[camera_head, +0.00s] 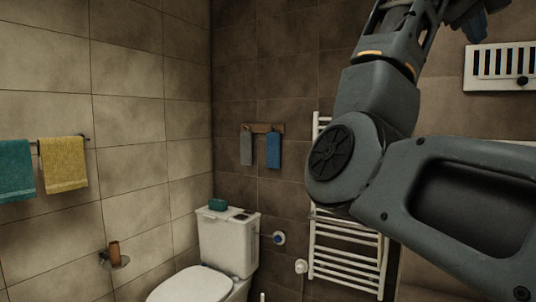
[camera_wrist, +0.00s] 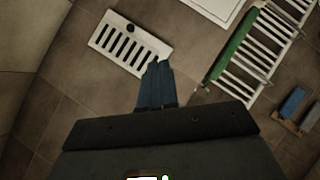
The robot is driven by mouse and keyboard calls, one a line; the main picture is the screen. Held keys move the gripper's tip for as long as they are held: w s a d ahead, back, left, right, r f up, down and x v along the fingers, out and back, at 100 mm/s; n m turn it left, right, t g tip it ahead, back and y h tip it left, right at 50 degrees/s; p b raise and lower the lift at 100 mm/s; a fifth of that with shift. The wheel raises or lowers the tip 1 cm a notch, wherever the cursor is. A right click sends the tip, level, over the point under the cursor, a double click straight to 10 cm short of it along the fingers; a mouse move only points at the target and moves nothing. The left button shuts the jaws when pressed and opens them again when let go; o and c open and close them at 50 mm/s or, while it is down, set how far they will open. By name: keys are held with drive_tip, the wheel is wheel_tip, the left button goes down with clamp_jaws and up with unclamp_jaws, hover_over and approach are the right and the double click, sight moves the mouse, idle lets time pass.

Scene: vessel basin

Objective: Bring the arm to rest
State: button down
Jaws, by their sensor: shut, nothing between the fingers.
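My arm is bent and raised across the right half of the head view. My gripper shows in part at the top edge of the head view (camera_head: 474,24), close to the left of a white slotted panel (camera_head: 501,66) as pictured. In the wrist view my gripper (camera_wrist: 158,64) has its blue fingers together, with nothing between them. The slotted panel (camera_wrist: 108,37) lies beyond the fingertips there. I cannot tell the distance between them.
A white towel radiator (camera_head: 345,262) stands behind my arm; in the wrist view a green towel (camera_wrist: 232,57) hangs on it. A toilet (camera_head: 228,240) stands in the corner. Teal (camera_head: 15,170) and yellow (camera_head: 63,165) towels hang on the left wall.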

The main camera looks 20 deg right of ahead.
drive_tip(key=w+a+f+n+t+h, duration=0.1)
drive_tip(key=w+f+t, duration=0.15)
drive_tip(key=f, duration=0.65)
drive_tip(key=w+a+f+n+t+h, duration=0.15)
drive_tip(key=w+f, duration=0.25)
drive_tip(key=f, duration=0.4)
drive_tip(key=w+a+f+n+t+h, duration=0.1)
drive_tip(key=w+f+n, duration=0.15)
drive_tip(key=f, duration=0.65)
drive_tip(key=s+a+f+n+t+y, duration=0.25)
drive_tip(key=a+f, duration=0.25)
drive_tip(key=f, duration=0.6)
drive_tip(key=s+a+f+n+t+y, duration=0.2)
drive_tip(key=s+a+f+t+y, duration=0.15)
drive_tip(key=f, duration=0.75)
drive_tip(key=s+a+f+y, duration=0.3)
drive_tip(key=s+a+f, duration=0.35)
drive_tip(key=s, duration=0.25)
drive_tip(key=s+a+f+y, duration=0.3)
drive_tip(key=s+a+f, duration=0.2)
drive_tip(key=s+f, duration=0.25)
drive_tip(key=s+a+r+m+y, duration=0.1)
drive_tip(key=s+a, duration=0.3)
drive_tip(key=s, duration=0.8)
drive_tip(key=s+a+r+m+y, duration=0.2)
drive_tip(key=s+a+r+m, duration=0.1)
drive_tip(key=s, duration=0.9)
drive_tip(key=shift+s+a+r+m, duration=0.2)
drive_tip(key=shift+s+a+m, duration=0.2)
drive_tip(key=shift+a+m, duration=0.05)
